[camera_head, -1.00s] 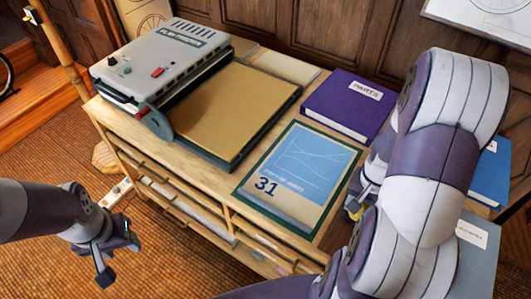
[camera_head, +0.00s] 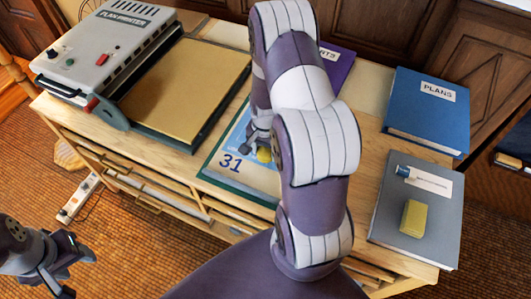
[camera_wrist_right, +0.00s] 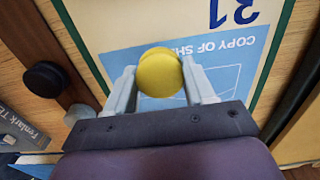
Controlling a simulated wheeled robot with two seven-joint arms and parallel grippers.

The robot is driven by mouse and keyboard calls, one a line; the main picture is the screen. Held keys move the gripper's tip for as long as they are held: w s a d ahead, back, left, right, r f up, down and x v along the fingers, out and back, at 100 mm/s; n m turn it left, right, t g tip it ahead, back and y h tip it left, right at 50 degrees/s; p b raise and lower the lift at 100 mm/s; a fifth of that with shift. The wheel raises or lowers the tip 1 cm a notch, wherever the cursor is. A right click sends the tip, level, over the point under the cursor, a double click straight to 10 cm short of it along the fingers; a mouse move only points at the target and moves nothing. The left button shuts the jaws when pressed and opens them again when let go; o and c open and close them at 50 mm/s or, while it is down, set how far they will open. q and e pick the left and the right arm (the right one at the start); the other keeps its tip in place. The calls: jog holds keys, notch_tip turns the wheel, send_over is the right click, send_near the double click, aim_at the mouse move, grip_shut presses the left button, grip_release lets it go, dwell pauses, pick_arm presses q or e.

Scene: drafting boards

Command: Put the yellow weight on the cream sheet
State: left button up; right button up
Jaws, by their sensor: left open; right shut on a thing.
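The yellow weight (camera_wrist_right: 160,73) is a round, knob-like piece between the fingers of my right gripper (camera_wrist_right: 163,84), which is shut on it. In the head view the weight (camera_head: 264,155) shows at my right gripper (camera_head: 258,138), over the sheet marked 31 (camera_head: 232,163). That sheet has a blue print and a pale, cream-like border; my right arm hides part of it. I cannot tell the gap between weight and sheet. A pale patch (camera_head: 222,33) lies behind the tan board. My left gripper (camera_head: 66,268) is open and empty, low at the left, off the desk.
The plan printer (camera_head: 108,45) and tan board (camera_head: 180,85) stand at left. A purple book (camera_head: 337,68) is partly behind my arm. A blue book (camera_head: 430,108) and a grey book (camera_head: 395,220) with a yellow block (camera_head: 414,218) lie at right. Bare wood separates them.

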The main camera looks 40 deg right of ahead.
aim_at(265, 151)
notch_tip(265, 151, down, 3)
jog(key=shift+r, duration=0.15)
jog(key=o, duration=1.4)
jog(key=shift+o, duration=0.2)
notch_tip(265, 151, up, 12)
jog(key=shift+a+f, duration=0.1)
jog(key=s+a+r+n, duration=0.2)
jog(key=a+r+n, duration=0.1)
jog(key=a+n, duration=0.3)
jog(key=s+a+r+n+t, duration=0.1)
jog(key=s+a+r+n, duration=0.2)
jog(key=a+n, duration=0.3)
jog(key=shift+s+a+r+n, duration=0.25)
jog(key=shift+a+r+n, duration=0.15)
jog(key=shift+a+r, duration=0.5)
